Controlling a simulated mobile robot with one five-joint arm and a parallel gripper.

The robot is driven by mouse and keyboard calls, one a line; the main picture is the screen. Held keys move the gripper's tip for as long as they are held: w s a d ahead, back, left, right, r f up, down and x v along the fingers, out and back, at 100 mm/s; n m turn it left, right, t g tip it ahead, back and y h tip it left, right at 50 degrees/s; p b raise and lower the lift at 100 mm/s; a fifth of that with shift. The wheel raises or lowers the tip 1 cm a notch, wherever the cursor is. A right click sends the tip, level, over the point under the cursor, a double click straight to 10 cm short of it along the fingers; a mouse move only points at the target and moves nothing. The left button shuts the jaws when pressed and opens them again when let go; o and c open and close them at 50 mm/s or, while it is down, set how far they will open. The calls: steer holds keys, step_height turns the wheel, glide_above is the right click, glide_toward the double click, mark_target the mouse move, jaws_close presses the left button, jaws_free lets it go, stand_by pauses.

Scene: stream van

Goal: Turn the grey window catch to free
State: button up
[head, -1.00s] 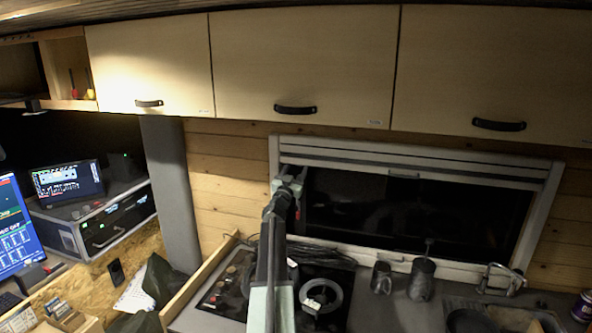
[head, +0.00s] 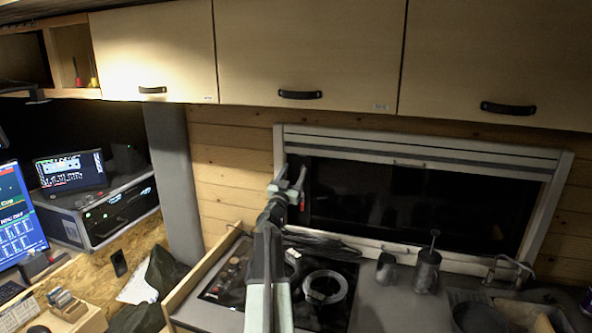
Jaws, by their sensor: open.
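The window (head: 420,205) is a dark pane in a pale grey frame on the back wall. My gripper (head: 293,172) is raised in front of the frame's left side, with its jaws open and nothing between them. I cannot make out the grey catch for certain; my gripper and arm cover part of the left frame, where it may be hidden. A small grey bar (head: 409,163) shows at the pane's top edge, to the right of my gripper. I cannot tell whether my fingertips touch the frame.
Cupboards (head: 305,50) hang above the window. Screens and a rack case (head: 110,212) stand at left.

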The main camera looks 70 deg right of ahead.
steer(key=p+x, duration=0.3)
steer(key=x, duration=0.5)
steer(key=shift+a, duration=0.1)
jaws_close()
